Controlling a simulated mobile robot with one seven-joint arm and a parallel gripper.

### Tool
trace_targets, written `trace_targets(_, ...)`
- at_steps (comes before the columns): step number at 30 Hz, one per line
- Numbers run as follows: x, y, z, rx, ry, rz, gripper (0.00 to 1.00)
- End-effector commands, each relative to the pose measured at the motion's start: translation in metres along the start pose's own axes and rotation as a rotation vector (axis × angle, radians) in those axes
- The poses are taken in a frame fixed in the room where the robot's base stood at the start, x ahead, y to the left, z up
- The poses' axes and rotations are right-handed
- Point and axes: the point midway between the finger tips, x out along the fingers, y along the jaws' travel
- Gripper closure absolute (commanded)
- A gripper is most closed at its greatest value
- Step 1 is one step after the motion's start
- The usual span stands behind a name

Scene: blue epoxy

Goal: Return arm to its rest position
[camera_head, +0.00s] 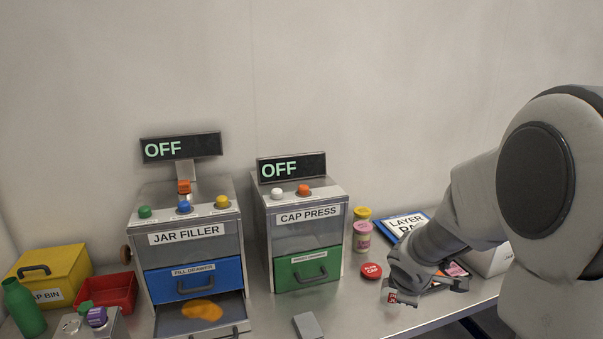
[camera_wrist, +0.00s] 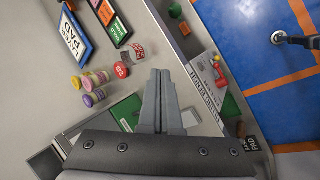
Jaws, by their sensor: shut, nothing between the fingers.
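My gripper (camera_wrist: 160,75) shows in the wrist view with its two grey fingers together and nothing between them. In the head view my arm comes in from the right and bends down over the right part of the bench, with the hand low above the objects there. The fingertips are hard to make out in that view. The wrist view looks down past the fingers onto the bench and the floor beyond its edge.
The jar filler (camera_head: 190,257) and cap press (camera_head: 308,241) both read OFF. The filler's lower drawer is open with an orange patch inside. Jars (camera_head: 362,237), a red disc (camera_head: 371,270) and a blue-edged pad (camera_head: 401,222) lie near my arm. A yellow bin (camera_head: 55,270) stands far left.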

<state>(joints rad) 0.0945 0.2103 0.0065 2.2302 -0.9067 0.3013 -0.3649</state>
Motion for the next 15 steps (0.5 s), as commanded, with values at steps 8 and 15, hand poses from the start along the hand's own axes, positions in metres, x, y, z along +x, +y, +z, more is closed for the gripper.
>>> trace_targets(8,-0.096,-0.007,0.024,0.395,-0.019,0.027,1.00)
trace_targets(15,-0.164,-0.042,0.036,0.719,0.019,-0.020,1.00)
